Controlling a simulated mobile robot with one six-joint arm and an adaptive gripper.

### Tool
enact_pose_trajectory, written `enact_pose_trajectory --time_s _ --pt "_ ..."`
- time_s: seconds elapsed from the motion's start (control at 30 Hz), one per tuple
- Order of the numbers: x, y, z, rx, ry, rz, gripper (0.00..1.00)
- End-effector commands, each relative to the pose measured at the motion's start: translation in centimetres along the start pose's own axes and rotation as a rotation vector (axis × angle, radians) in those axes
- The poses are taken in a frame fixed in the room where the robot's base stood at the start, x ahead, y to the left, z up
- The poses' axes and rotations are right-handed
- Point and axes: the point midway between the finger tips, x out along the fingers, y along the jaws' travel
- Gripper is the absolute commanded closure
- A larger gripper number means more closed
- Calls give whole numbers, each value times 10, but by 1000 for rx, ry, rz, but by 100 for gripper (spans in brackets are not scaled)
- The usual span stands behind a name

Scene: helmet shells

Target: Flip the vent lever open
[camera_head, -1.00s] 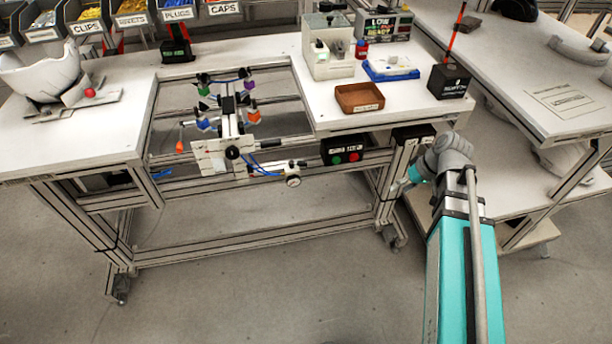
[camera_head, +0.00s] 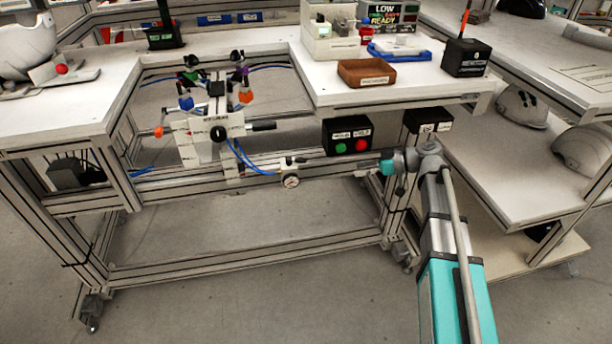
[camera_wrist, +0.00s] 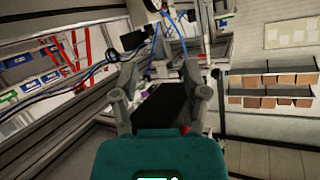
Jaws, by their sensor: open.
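Blue hoses and fixture parts lie beyond the fingers.
A black box (camera_head: 347,136) with a green and a red button hangs under the bench, between gauge and arm. The clamp fixture (camera_head: 210,130) with coloured knobs stands left. The brown tray (camera_head: 366,73) lies on the white bench above. Floor in front is clear.

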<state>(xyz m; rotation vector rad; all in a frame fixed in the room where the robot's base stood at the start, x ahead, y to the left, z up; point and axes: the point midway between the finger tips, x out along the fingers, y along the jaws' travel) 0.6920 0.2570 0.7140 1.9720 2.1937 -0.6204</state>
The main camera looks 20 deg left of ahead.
Motion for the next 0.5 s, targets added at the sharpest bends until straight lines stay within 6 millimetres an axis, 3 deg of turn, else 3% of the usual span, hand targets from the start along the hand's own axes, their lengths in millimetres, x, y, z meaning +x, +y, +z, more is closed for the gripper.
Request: enact_pose_trajectory --time_s 0.03,0.2,0.5 --pt "10 11 10 -42 35 -13 42" --pt "28 28 11 -194 160 -42 42" --pt "44 48 8 -388 331 -54 42"
